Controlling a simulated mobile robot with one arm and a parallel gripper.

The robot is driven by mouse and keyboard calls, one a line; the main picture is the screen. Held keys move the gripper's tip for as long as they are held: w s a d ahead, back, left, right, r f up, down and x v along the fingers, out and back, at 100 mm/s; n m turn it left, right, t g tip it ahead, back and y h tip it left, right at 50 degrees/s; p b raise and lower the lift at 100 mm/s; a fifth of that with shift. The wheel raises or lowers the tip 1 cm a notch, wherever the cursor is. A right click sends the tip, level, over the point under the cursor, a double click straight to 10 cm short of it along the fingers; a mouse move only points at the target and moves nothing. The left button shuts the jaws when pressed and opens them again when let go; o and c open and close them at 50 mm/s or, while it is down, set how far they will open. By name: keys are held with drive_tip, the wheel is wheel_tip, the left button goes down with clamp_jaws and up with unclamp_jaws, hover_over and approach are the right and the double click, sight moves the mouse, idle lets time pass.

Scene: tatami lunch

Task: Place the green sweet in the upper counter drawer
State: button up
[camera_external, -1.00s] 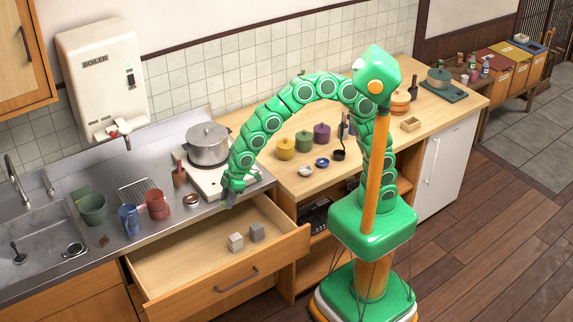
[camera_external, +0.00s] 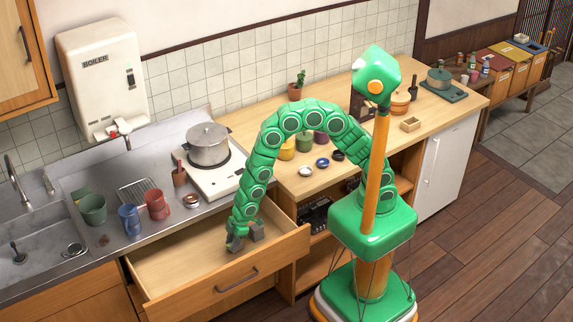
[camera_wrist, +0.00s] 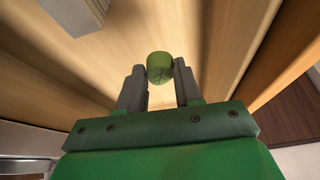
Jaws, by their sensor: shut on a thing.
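The green sweet (camera_wrist: 160,67) is a small rounded green piece between my fingertips in the wrist view. My gripper (camera_wrist: 160,80) is shut on it. In the external view my gripper (camera_external: 238,243) is lowered inside the open upper counter drawer (camera_external: 175,262), towards its right part. The sweet cannot be made out in that view. The wrist view shows light wood below and around the sweet; whether it touches the drawer floor I cannot tell.
A grey block (camera_external: 257,231) is in the drawer close beside my gripper; a pale block shows in the wrist view (camera_wrist: 80,12). The drawer's left part is clear. A stove with a pot (camera_external: 208,146), a red cup (camera_external: 157,204) and a blue cup (camera_external: 130,219) stand on the counter above.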

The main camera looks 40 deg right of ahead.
drive_tip(key=shift+f, duration=5.3)
drive_tip(key=shift+f, duration=0.1)
drive_tip(key=o, duration=1.1)
drive_tip(key=v, duration=1.2)
